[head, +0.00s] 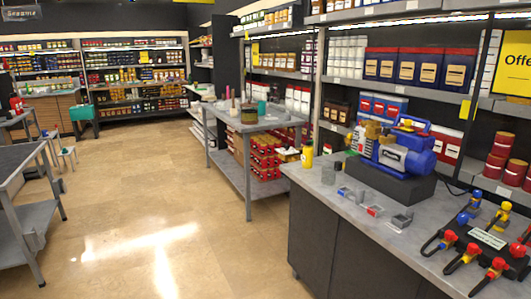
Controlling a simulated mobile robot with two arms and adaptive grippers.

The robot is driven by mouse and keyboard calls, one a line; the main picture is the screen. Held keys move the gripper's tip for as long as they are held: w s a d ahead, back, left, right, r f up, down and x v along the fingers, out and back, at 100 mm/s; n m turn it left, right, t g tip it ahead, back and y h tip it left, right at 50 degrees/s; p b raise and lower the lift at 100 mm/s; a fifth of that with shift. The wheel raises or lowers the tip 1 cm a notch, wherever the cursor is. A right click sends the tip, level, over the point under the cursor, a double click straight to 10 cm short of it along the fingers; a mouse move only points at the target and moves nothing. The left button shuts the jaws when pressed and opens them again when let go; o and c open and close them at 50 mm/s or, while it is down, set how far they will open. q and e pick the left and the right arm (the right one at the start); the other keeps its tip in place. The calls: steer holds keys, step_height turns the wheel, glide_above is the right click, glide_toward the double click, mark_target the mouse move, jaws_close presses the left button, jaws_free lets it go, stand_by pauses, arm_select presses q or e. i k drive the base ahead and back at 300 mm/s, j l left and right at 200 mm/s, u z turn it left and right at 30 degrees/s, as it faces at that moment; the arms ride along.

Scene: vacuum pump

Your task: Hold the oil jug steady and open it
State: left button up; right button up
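Neither of my grippers is in view. No object can be clearly made out as the oil jug. A small yellow container (307,156) with a dark top stands at the far left end of the grey counter (338,208). It is too small to tell whether it is the jug or how its top closes. A blue vacuum pump (402,150) with brass-coloured parts sits on a black block (391,183) to the right of the yellow container.
Small grey trays (401,221) lie in front of the pump. Red, yellow and blue-handled tools (468,257) are at the counter's right end. A grey table (243,125) stands behind, another (17,170) at far left. Stocked shelves line the walls. The middle floor is clear.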

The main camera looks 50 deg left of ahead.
mark_target(307, 156)
steer(key=u, duration=1.3)
